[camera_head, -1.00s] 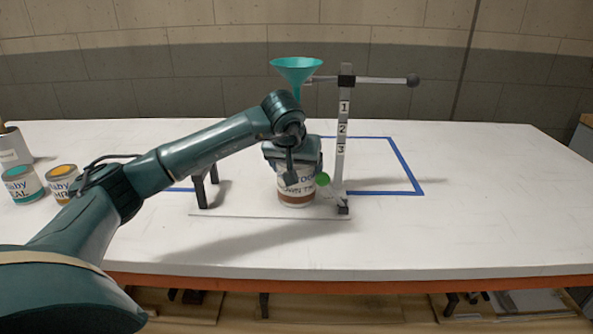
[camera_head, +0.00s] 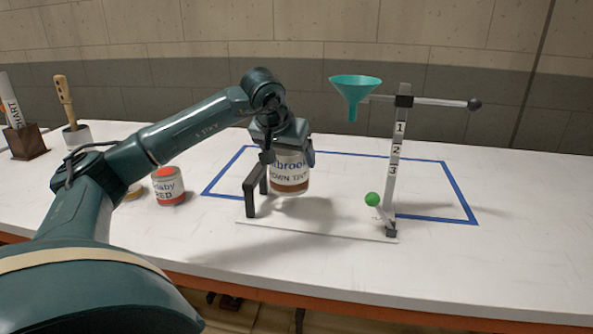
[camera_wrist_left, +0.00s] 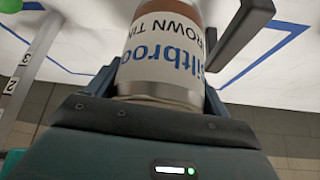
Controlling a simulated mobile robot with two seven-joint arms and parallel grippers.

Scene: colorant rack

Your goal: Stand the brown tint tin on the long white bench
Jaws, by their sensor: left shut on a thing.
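The brown tint tin (camera_head: 289,176) has a white label with blue lettering and a brown band. My left gripper (camera_head: 283,150) is shut on it from above and holds it upright, a little above the white bench (camera_head: 330,270). In the left wrist view the tin (camera_wrist_left: 163,55) sits between the fingers, its label upside down. The tin hangs over the stand's white base plate area, just right of a black bracket (camera_head: 251,196). My right gripper is not in view.
A stand post (camera_head: 396,150) numbered 1, 2, 3 carries a teal funnel (camera_head: 355,90) and has a green ball (camera_head: 372,199) low down. Blue tape (camera_head: 455,190) outlines a rectangle. The front bench is clear.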

